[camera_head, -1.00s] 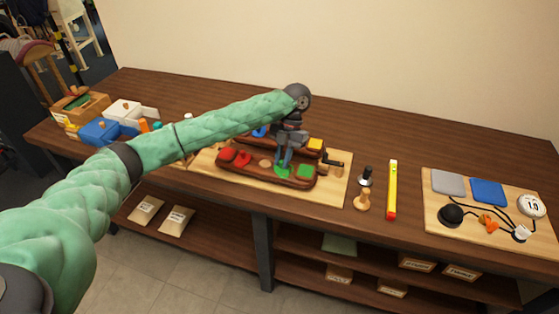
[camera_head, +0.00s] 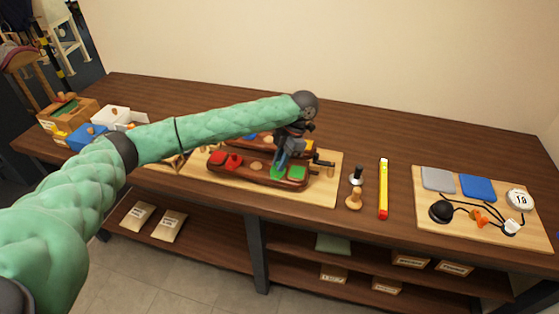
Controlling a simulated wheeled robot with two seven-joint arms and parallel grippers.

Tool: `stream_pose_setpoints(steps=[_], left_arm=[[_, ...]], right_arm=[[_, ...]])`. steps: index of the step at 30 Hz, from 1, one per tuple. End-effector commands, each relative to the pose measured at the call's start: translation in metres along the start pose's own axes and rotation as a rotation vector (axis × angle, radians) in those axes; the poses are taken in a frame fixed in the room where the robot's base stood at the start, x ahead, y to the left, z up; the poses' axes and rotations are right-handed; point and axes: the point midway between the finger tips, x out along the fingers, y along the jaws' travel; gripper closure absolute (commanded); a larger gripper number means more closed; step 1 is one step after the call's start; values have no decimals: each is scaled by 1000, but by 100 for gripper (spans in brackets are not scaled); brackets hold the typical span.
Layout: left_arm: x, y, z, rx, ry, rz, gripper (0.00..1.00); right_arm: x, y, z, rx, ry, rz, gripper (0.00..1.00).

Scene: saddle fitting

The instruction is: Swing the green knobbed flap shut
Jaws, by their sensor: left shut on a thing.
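The green flap (camera_head: 297,173) lies at the right end of the front brown holder (camera_head: 262,180), on a pale wooden board (camera_head: 327,193). A smaller green part (camera_head: 277,173) sits just left of it, under my fingers. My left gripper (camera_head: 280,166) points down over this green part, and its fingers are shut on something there. The fingers and wrist hide the knob, so I cannot tell exactly what is gripped or how far the flap is swung. A red flap with a red knob (camera_head: 233,160) is at the holder's left end. My right gripper does not show.
Farther right is a board with grey and blue pads (camera_head: 478,188) and cables. Blue and white bins (camera_head: 87,137) stand at the left. The back right of the table is clear.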

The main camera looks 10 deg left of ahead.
Motion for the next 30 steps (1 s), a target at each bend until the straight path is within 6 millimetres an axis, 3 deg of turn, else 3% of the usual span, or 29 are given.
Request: stream_pose_setpoints(steps=[11,12,15,25,30], left_arm=[[-1,0,0,2,-1,2,100],[-1,0,0,2,-1,2,75],[-1,0,0,2,-1,1,62],[-2,0,0,2,-1,2,62],[-14,1,1,2,-2,3,62]], right_arm=[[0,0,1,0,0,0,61],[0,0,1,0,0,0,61],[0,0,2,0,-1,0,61],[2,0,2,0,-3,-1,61],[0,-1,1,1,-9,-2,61]])
